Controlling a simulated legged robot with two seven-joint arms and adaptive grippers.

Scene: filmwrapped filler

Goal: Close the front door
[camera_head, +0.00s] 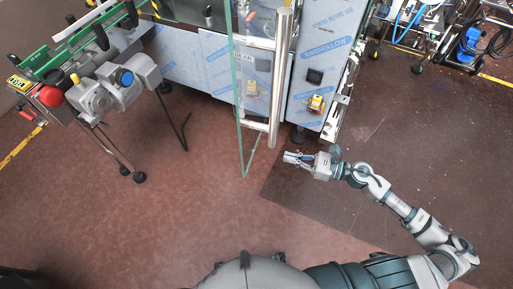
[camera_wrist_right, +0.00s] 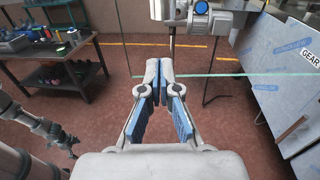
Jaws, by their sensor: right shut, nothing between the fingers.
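The front door is a clear glass panel with a greenish edge (camera_head: 238,105), standing open and swung out from the machine. A long upright metal handle (camera_head: 280,80) is fixed to it. My right gripper (camera_head: 288,157) is shut and empty, close to the handle's lower end and right of the glass edge; I cannot tell whether it touches the door. In the right wrist view, the shut fingertips (camera_wrist_right: 160,65) show with nothing between them, and the door's green glass edge (camera_wrist_right: 250,74) runs across beyond them. My left gripper is not in view.
The machine's lower front (camera_head: 325,55) has blue-printed film and stands behind the door. A green conveyor with a grey motor (camera_head: 125,80) and thin legs stands at left. A workbench (camera_wrist_right: 65,60) shows in the wrist view. The floor in front is open.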

